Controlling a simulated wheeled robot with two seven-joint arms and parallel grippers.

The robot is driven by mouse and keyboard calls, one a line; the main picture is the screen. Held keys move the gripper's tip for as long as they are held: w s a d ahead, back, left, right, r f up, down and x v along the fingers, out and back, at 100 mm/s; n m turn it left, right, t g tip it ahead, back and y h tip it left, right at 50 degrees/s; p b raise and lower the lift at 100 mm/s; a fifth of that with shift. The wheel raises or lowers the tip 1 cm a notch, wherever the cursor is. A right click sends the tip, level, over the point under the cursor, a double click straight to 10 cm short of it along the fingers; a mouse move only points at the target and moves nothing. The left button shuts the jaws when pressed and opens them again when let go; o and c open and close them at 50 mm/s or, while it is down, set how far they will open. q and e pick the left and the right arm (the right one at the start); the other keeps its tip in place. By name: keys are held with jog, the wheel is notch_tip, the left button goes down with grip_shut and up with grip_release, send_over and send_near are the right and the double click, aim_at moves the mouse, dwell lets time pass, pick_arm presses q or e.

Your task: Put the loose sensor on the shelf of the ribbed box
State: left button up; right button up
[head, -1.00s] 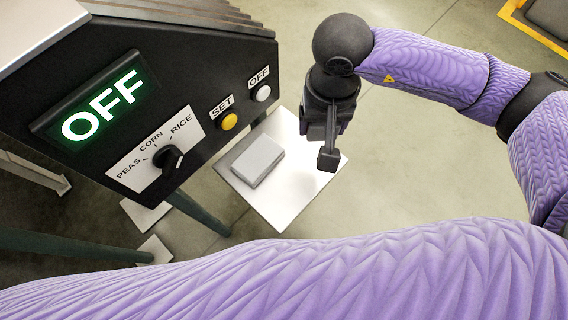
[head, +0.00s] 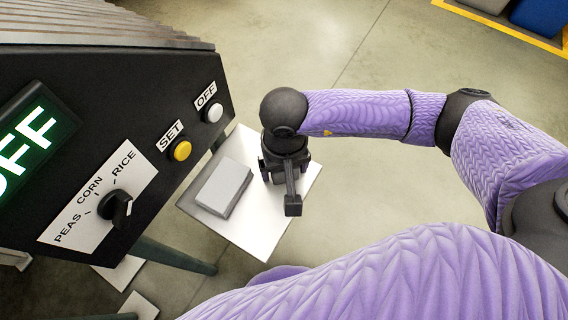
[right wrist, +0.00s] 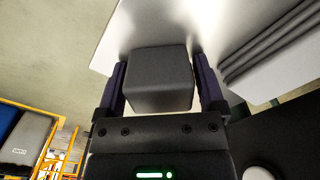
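A dark grey block (right wrist: 160,80), which I take to be the loose sensor, sits between the two fingers of my right gripper (right wrist: 163,85), which appear to press on its sides. A light grey box (head: 222,187) lies on the shelf left of the gripper. My left gripper is not in view.
A black control panel (head: 150,125) with a knob (head: 116,207), a yellow button (head: 181,150) and a white button (head: 213,112) stands left of the shelf. Its display (head: 28,140) is lit green. The floor right of the shelf is open.

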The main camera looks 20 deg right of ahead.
jog(key=shift+o, duration=0.4)
jog(key=shift+r, duration=0.1)
notch_tip(320, 180, up, 11)
jog(key=p, duration=0.5)
jog(key=shift+r, duration=0.6)
jog(key=shift+f, duration=0.1)
